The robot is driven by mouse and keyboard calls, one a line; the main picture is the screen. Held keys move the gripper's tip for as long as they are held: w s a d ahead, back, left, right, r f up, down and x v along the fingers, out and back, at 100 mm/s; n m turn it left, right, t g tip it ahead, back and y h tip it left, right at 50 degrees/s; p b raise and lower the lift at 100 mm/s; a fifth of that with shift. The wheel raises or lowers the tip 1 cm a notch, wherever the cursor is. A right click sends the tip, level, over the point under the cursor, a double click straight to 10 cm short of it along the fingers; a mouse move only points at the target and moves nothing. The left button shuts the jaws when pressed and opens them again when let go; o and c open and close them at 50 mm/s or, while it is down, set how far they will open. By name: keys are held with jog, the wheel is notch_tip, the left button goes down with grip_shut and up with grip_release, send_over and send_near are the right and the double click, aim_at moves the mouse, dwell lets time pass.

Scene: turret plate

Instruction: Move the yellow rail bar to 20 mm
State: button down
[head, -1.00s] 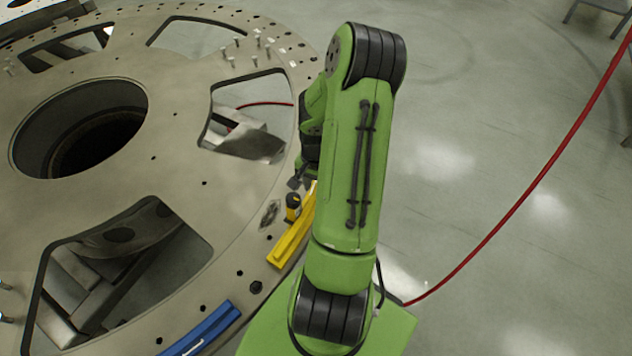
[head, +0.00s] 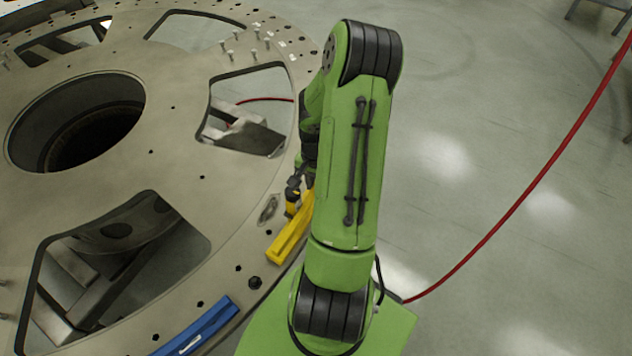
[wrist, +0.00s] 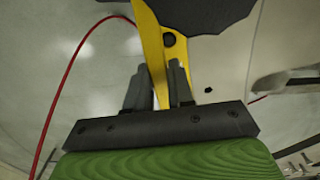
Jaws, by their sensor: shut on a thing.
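The yellow rail bar (head: 287,240) lies along the rim of the large metal turret plate (head: 165,145), partly hidden behind my arm. In the head view, my gripper (head: 294,188) is down at a small yellow post with a black top beside the bar, now mostly covered. In the wrist view, a yellow part with a dark hole, apparently the yellow rail bar (wrist: 150,45), runs between the fingers of my gripper (wrist: 158,82), which are shut on it. No millimetre marks are readable.
A blue bar (head: 203,328) lies on the plate's rim at the lower left. Several bolts (head: 228,52) stand upright at the far rim. The plate has wide openings and a round central hole. A red hose (head: 520,205) trails across the floor at the right.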

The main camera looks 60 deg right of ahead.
jog(key=shift+d+r+p, duration=0.1)
jog(key=shift+r+p, duration=0.65)
jog(key=shift+r, duration=0.25)
dwell(0.7)
jog(key=c, duration=1.2)
grip_release()
notch_tip(320, 180, up, 7)
jog(key=p, duration=0.5)
